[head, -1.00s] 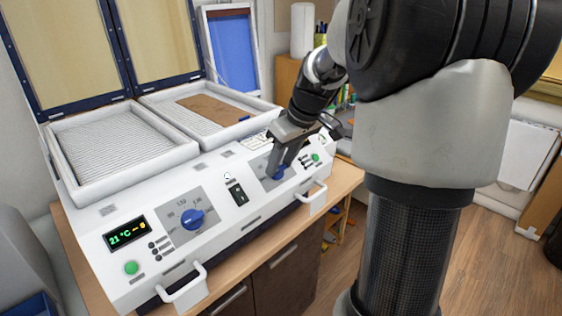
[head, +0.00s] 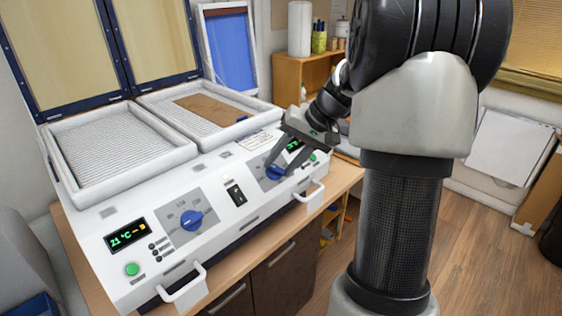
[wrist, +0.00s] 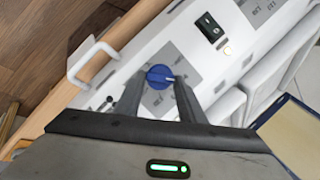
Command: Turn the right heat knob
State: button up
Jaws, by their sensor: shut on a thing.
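The right heat knob (head: 275,172) is a blue dial on a grey plate at the right of the white machine's front panel. My gripper (head: 279,170) reaches down to it from the upper right. In the wrist view the knob (wrist: 159,76) sits between the two dark fingertips of my gripper (wrist: 157,84), which are shut on its sides. The finger ends partly cover the plate's markings. The right display (head: 294,145) shows green digits, partly hidden by my gripper.
The left heat knob (head: 192,220) and a left display (head: 127,235) reading 21 °C are on the same panel. A black switch (head: 236,194) lies between the knobs. White handles (head: 313,196) stick out in front. Two open trays (head: 120,150) lie behind.

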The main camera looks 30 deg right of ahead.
jog(key=m, duration=0.2)
jog(key=m+t+y, duration=0.1)
jog(key=m, duration=0.1)
jog(key=shift+s+d+f, duration=0.1)
jog(key=shift+d+f, duration=0.05)
jog(key=shift+d, duration=0.1)
jog(key=shift+s+m+t+y+b, duration=0.1)
jog(key=shift+m+t+y+b, duration=0.3)
jog(key=shift+m, duration=1.2)
jog(key=o, duration=1)
jog(key=shift+f, duration=0.1)
jog(key=shift+o, duration=0.2)
jog(key=v, duration=1.7)
jog(key=shift+s+d, duration=0.2)
